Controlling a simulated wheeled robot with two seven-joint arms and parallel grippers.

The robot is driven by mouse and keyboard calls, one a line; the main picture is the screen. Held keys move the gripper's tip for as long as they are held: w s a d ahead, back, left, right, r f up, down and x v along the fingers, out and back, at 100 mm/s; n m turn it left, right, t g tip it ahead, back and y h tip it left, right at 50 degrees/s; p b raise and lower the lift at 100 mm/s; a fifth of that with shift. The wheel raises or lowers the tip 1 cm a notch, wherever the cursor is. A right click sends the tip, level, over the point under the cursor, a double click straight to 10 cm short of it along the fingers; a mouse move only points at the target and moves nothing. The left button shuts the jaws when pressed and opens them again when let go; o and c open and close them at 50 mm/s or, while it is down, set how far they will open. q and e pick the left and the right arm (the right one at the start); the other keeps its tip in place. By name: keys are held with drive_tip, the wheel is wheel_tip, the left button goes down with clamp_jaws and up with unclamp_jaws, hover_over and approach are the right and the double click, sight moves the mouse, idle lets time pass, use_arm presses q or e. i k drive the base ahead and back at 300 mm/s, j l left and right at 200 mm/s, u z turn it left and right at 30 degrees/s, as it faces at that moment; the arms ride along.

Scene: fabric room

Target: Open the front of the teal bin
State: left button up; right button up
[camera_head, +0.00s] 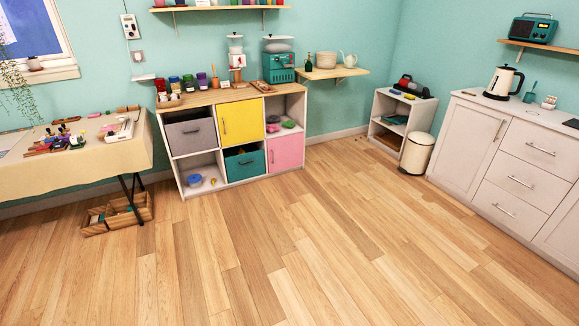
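The teal bin (240,166) sits in the lower middle compartment of a white cube shelf (179,174) against the back wall. Its front leans a little outward at the top, and a dark gap shows above it. A dark handle shows near the top of the front. The pink front (285,153) is to its right and the yellow door (240,121) is above it. Neither of my grippers is in the picture.
A cloth-covered table (70,175) stands at the left, with a wooden crate (95,221) on the floor under it. White cabinets (500,165) line the right. A cream trash can (416,154) stands near the small shelf (381,105). The wooden floor (300,250) in front is clear.

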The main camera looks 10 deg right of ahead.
sight(251, 164)
drive_tip(key=i+z, duration=0.15)
drive_tip(key=i, duration=1.3)
